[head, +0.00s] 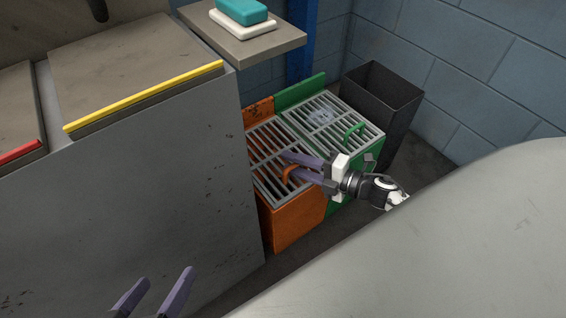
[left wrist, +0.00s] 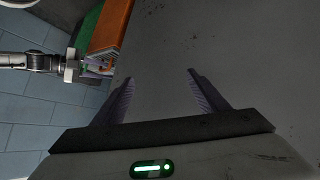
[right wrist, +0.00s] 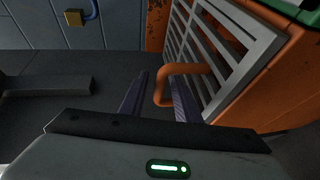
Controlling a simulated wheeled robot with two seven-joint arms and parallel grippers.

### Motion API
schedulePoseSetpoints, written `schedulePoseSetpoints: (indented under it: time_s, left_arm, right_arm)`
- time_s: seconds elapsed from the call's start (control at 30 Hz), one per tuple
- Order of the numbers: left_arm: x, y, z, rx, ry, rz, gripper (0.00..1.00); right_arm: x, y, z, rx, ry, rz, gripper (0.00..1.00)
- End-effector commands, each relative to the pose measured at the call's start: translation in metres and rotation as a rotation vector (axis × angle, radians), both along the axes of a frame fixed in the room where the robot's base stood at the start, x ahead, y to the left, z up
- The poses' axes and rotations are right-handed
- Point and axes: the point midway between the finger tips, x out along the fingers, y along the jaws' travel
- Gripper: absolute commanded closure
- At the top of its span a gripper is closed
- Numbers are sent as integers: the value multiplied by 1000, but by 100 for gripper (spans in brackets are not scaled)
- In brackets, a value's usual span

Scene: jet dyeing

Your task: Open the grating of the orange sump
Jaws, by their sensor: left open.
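The orange sump (head: 295,225) stands on the floor beside the large grey machine. Its grey slatted grating (head: 262,150) lies over the top and looks closed. An orange loop handle (head: 288,174) sits at the grating's front; in the right wrist view the handle (right wrist: 161,88) shows between the fingers. My right gripper (head: 290,163) is at this handle, its fingers either side of it with a gap visible, so it looks partly open. My left gripper (head: 160,285) is open and empty, low in front of the grey machine; it also shows in the left wrist view (left wrist: 161,78).
A green sump (head: 345,185) with its own grating and green handle (head: 354,133) adjoins on the right. A dark bin (head: 385,95) stands behind it. A shelf (head: 245,38) with a teal block overhangs at the back. The grey machine (head: 130,190) borders the left.

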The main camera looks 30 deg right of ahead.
Motion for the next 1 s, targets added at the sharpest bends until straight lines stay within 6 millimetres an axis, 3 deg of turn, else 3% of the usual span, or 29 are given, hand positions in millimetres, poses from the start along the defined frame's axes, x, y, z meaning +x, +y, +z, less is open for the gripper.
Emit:
schedulePoseSetpoints:
  time_s: [0.2, 0.57, 0.77, 1.0]
  left_arm:
    - [1, -4, 6, -33, -24, 0, 33]
    - [1, -5, 8, -42, -29, 0, 33]
    - [1, -5, 8, -42, -29, 0, 33]
    - [1, -5, 9, -41, -29, -1, 33]
  right_arm:
    - [25, 13, -6, 1, 0, -1, 70]
    - [30, 16, -6, 2, 1, -1, 70]
    - [30, 16, -6, 2, 1, -1, 100]
    - [30, 16, -6, 2, 1, -1, 100]
